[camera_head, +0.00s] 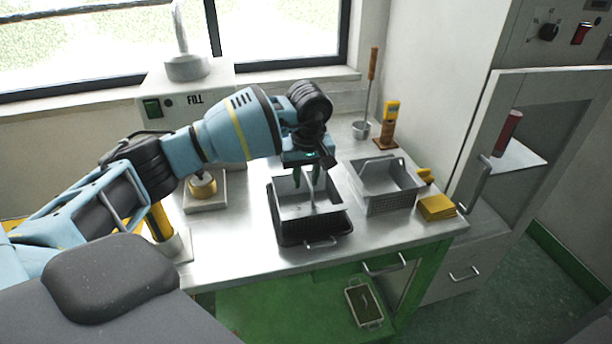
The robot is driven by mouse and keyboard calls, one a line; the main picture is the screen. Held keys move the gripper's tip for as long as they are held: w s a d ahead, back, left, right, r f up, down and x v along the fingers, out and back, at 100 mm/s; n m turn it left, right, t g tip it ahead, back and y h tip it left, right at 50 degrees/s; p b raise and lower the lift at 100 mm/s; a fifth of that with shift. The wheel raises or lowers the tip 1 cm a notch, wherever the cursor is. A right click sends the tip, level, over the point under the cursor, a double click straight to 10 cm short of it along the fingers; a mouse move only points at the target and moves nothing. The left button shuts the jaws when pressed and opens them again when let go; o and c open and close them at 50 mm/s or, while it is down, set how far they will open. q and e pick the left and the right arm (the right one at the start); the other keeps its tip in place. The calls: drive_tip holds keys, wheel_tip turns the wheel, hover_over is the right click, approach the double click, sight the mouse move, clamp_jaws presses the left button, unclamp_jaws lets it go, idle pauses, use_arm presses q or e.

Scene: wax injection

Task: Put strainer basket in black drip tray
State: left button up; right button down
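A grey metal basket with an upright handle (283,205) sits at the middle of the metal table, in or on the black drip tray (318,236). The tray's dark mesh-like wall shows below and around the basket's front. My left gripper (306,176) points down over this basket from above. Its two green fingertips are visibly apart, close to the handle. Whether they touch the handle cannot be made out. A second grey basket with perforated walls and a handle (390,203) stands just to the right. My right gripper is not in view.
A yellow block (436,207) lies right of the second basket. A ladle (361,128) and a yellow-topped tool (389,115) stand behind. The white FILL machine (152,107) is at the back left. The metal table (235,253) is clear at front left.

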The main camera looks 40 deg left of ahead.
use_arm(q)
drive_tip(key=shift+r, duration=0.1)
drive_tip(key=shift+r, duration=0.3)
wheel_tip(320, 180, up, 11)
drive_tip(key=d, duration=0.1)
drive_tip(key=shift+s+r, duration=0.2)
drive_tip(key=shift+s, duration=0.25)
